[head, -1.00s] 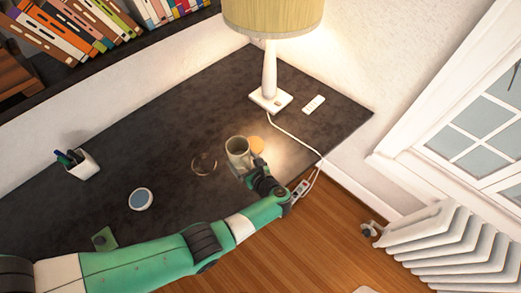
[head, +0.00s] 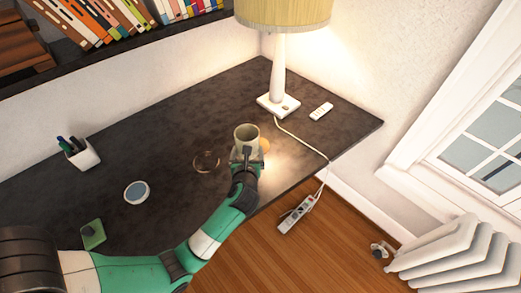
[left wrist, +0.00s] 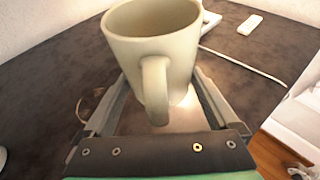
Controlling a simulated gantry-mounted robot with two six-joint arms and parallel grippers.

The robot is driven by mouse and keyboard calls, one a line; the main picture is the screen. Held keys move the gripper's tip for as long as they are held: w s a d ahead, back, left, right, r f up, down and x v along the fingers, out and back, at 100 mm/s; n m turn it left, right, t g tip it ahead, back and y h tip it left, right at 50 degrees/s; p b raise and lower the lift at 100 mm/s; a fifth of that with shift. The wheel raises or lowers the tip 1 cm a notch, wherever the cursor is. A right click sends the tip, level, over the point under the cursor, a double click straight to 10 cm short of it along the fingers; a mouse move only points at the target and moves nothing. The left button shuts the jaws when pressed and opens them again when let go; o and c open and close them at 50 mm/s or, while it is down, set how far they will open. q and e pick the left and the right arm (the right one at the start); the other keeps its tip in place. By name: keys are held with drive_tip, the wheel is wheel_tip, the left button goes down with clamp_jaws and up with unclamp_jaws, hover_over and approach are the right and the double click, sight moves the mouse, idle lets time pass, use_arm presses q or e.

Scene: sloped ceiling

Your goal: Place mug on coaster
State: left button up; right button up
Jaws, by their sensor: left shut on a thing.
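A pale beige mug (head: 246,134) is upright in my left gripper (head: 246,156), near the table's right front. In the left wrist view the mug (left wrist: 150,45) fills the upper middle, its handle towards the camera. The left gripper's fingers (left wrist: 160,88) lie on either side of it, shut on it. I cannot tell the mug's exact height above the table. My right gripper is not in view.
A glassy ring-shaped object (head: 206,162) lies left of the mug on the dark table (head: 165,150). A lamp (head: 278,103), its cord and a remote (head: 321,111) are behind. A blue-white round object (head: 137,192), green item (head: 93,234) and pen cup (head: 82,154) stand left.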

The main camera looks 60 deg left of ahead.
use_arm(q)
drive_tip(key=w+a+f+b, duration=0.3)
drive_tip(key=w+a+f, duration=0.1)
drive_tip(key=w+a+f+b, duration=0.3)
drive_tip(key=w+a+f, duration=0.1)
drive_tip(key=a+f, duration=0.1)
drive_tip(key=shift+w+a+f+b, duration=0.1)
drive_tip(key=shift+w+a+b, duration=0.2)
drive_tip(key=shift+w, duration=0.05)
drive_tip(key=shift+w+a+f, duration=0.1)
drive_tip(key=shift+w+a, duration=0.15)
wheel_tip(320, 180, down, 4)
drive_tip(key=shift+w+a+r+b, duration=0.1)
drive_tip(key=shift+r+b, duration=0.05)
drive_tip(key=shift+b, duration=1.1)
drive_tip(key=shift+r, duration=0.1)
drive_tip(key=o, duration=1.3)
drive_tip(key=shift+o, duration=0.2)
